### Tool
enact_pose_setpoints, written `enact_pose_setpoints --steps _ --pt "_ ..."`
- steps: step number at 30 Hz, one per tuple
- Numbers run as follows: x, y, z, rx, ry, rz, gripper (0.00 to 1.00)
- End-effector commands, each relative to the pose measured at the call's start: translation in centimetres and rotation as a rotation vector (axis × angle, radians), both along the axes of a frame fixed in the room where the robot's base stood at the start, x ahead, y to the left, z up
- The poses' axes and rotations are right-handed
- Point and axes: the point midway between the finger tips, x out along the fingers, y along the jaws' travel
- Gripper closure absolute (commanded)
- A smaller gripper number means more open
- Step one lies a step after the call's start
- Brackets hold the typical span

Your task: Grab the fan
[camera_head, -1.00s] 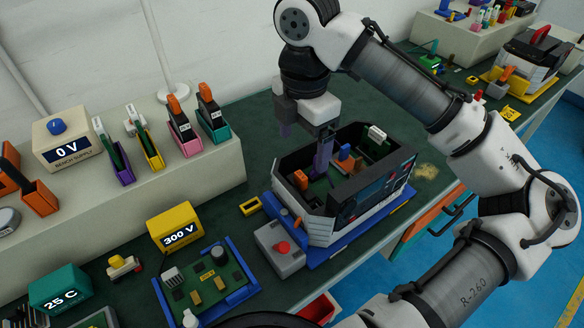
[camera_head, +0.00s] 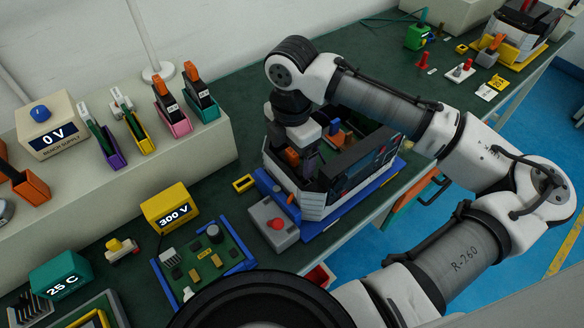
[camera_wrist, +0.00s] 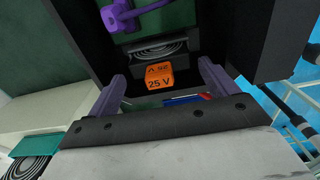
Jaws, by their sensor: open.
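An open dark-walled chassis (camera_head: 312,205) with a light grey outer shell stands on a blue base in the head view. Inside it, the wrist view shows a round grey grille that looks like a fan (camera_wrist: 155,49), partly hidden by an orange block (camera_wrist: 160,78) marked "A 92 25 V". My gripper (camera_wrist: 160,73) is open, its two purple fingers on either side of the orange block in that view. In the head view my gripper (camera_head: 310,163) reaches down into the chassis. I cannot tell whether the fingers touch anything.
Dark chassis walls close around my gripper. A purple part (camera_wrist: 118,14) sits beyond the fan. A grey box with a red button (camera_head: 272,224) stands at the chassis's front left. A teal holder with a round grille (camera_wrist: 30,165) shows at the wrist view's lower left.

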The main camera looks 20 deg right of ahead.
Motion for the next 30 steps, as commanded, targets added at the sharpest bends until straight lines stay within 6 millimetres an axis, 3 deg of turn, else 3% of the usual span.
enact_pose_setpoints --steps 6,14,22,30 --pt "0.0 -0.1 -2.4 0.0 0.001 0.0 0.15" --pt "0.0 -0.1 -2.7 0.0 0.0 0.0 0.15" --pt "0.0 -0.1 -2.7 -0.001 0.0 0.0 0.5" --pt "0.1 -0.1 -2.5 -0.001 0.0 0.0 0.51"
